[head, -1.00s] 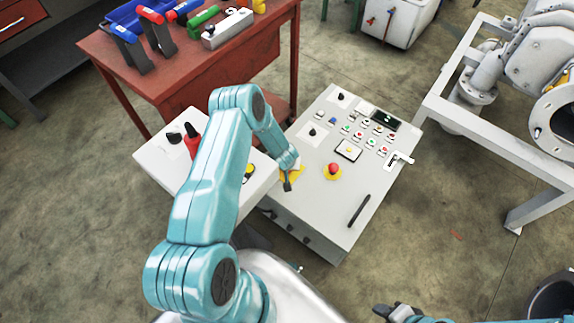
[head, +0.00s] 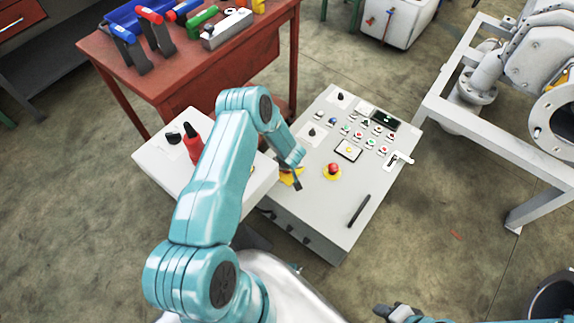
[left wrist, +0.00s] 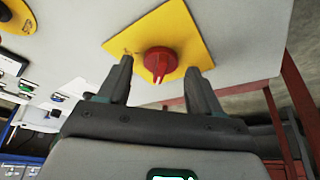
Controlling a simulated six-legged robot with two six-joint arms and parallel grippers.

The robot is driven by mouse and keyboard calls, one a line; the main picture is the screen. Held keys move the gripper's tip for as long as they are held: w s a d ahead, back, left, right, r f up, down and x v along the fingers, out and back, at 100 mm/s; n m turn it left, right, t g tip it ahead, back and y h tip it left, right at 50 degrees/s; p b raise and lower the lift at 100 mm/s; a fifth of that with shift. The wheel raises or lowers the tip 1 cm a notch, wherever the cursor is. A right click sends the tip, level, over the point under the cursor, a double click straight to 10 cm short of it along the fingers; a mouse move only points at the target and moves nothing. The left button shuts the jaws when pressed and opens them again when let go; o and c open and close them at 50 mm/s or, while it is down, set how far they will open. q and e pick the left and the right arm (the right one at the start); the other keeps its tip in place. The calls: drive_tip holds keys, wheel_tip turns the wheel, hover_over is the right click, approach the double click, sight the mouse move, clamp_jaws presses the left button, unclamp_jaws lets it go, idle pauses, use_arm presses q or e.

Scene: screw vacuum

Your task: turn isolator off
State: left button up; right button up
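The isolator is a red rotary knob (left wrist: 161,61) on a yellow square plate (left wrist: 181,29), seen in the left wrist view. Its raised grip points toward the bottom of that picture. In the head view the plate (head: 287,179) shows at the left edge of the grey control panel (head: 318,205), and my gripper hides the knob. My left gripper (head: 297,186) is over the plate. In the left wrist view its two fingers (left wrist: 160,66) are open, one on each side of the knob. I cannot tell whether they touch it. My right gripper (head: 384,311) is at the bottom edge, away from the panel.
A red emergency button (head: 333,169) on a yellow disc sits right of my left gripper. A black handle (head: 359,211) and a white lever (head: 398,160) are further right. A white box (head: 160,160) with a red-handled switch (head: 192,143) adjoins the panel. A red workbench (head: 215,75) stands behind.

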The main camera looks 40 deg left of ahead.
use_arm(q)
drive_tip(key=p+v, duration=0.2)
drive_tip(key=v, duration=1.4)
drive_tip(key=shift+d+r, duration=0.2)
drive_tip(key=s+d+m+g+h+p, duration=0.1)
drive_tip(key=s+d+m+h, duration=0.2)
drive_tip(key=s+d, duration=0.5)
drive_tip(key=s+d+m+g+h+p, duration=0.1)
drive_tip(key=s+d+m+h, duration=0.3)
drive_tip(key=s+d, duration=0.4)
drive_tip(key=d+m, duration=0.1)
drive_tip(key=d, duration=0.6)
drive_tip(key=shift+d+r, duration=0.35)
drive_tip(key=shift+d, duration=0.05)
drive_tip(key=shift+w, duration=0.1)
drive_tip(key=c, duration=0.4)
